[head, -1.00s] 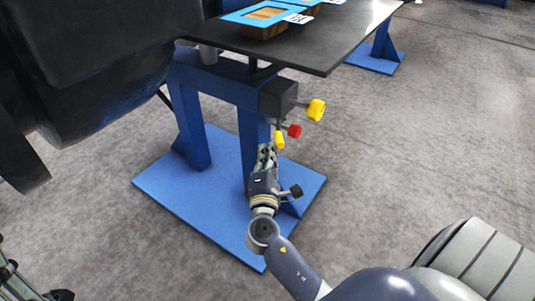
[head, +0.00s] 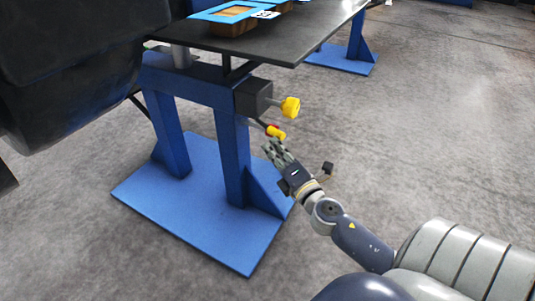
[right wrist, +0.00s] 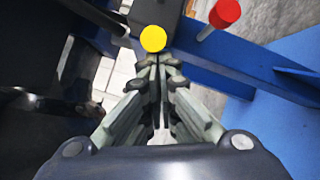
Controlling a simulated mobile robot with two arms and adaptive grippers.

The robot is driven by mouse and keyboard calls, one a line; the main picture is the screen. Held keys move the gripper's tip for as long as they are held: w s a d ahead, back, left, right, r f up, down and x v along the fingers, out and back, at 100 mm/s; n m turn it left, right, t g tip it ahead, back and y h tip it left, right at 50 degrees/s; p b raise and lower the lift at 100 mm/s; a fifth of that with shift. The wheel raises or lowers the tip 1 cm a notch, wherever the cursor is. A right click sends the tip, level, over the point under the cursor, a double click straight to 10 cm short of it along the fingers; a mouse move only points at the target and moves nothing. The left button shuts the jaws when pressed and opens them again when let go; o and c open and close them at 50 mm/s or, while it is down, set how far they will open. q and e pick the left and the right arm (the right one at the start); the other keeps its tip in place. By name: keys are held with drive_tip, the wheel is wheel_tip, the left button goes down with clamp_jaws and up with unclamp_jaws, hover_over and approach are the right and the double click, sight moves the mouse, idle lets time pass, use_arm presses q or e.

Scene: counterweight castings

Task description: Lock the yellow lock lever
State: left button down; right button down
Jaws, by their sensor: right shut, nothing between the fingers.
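The yellow lock lever (head: 277,133) sticks out to the right under a dark box on the table frame. In the right wrist view its round yellow end (right wrist: 153,39) is just beyond my fingertips. I cannot tell whether they touch. My right gripper (head: 270,147) is shut and empty, just below the lever; its fingers also show in the wrist view (right wrist: 160,63). A red-ended part (head: 271,127) is partly hidden behind the lever, but its red end (right wrist: 224,14) shows clearly in the wrist view. My left gripper is not in view.
A larger yellow knob (head: 290,107) sticks out from the dark box (head: 253,97) above the lever. The blue table frame (head: 233,150) and base plate (head: 160,215) stand close on the left. The dark tabletop (head: 300,42) overhangs. Grey floor to the right is clear.

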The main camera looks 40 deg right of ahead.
drive_tip(key=d+n+y+b, duration=0.1)
drive_tip(key=y, duration=0.1)
drive_tip(key=d+n+y+b, duration=0.1)
drive_tip(key=d+y, duration=0.1)
drive_tip(key=shift+s+d+n+y, duration=0.1)
drive_tip(key=shift+s+n+y, duration=0.05)
drive_tip(key=shift+n+y, duration=0.2)
idle(0.6)
